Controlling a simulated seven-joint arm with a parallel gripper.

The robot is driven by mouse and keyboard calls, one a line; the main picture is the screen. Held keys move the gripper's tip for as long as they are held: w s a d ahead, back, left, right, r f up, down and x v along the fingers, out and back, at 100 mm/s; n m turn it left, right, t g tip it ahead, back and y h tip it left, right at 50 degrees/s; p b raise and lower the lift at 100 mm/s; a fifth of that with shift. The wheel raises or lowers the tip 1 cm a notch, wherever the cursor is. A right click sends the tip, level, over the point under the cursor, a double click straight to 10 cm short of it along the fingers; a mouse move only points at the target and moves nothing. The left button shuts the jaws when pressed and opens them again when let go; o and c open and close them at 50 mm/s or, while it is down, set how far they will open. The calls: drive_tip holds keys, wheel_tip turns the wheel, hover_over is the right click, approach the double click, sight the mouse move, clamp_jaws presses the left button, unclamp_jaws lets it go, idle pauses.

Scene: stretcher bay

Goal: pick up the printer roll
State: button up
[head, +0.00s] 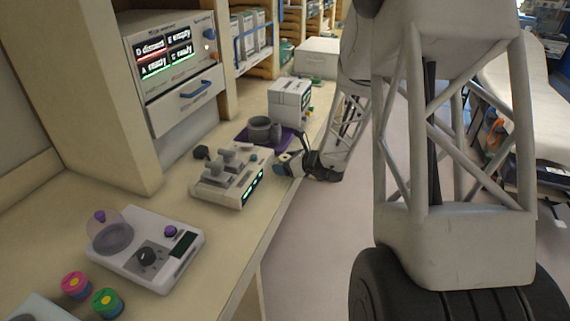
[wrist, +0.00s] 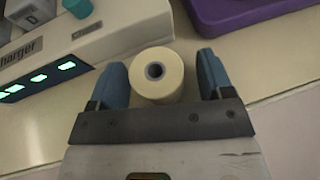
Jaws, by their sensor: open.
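The printer roll (wrist: 157,76) is a cream cylinder with a dark round core hole. In the wrist view it stands on the counter between the two blue fingers of my gripper (wrist: 162,80). The fingers are open, one on each side of the roll, with a visible gap at the right and a narrower one at the left. In the head view my gripper (head: 287,163) is low at the counter's edge, beside the charger; the roll cannot be made out clearly there.
A charger (wrist: 90,45) with green lights stands close at the left of the roll. A purple tray (wrist: 240,12) lies beyond, holding grey round parts in the head view. A white device (head: 148,248) and coloured spools (head: 76,285) are nearer. The floor (head: 315,235) lies right of the counter.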

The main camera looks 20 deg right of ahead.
drive_tip(key=c, duration=1)
drive_tip(key=shift+r, duration=0.15)
drive_tip(key=shift+r, duration=0.75)
wheel_tip(320, 180, up, 2)
drive_tip(key=s+a, duration=0.1)
drive_tip(key=s, duration=0.6)
drive_tip(key=s+a+r, duration=0.1)
drive_tip(key=s+a, duration=0.1)
drive_tip(key=s, duration=0.6)
drive_tip(key=shift+s+a, duration=0.3)
drive_tip(key=shift+r, duration=0.1)
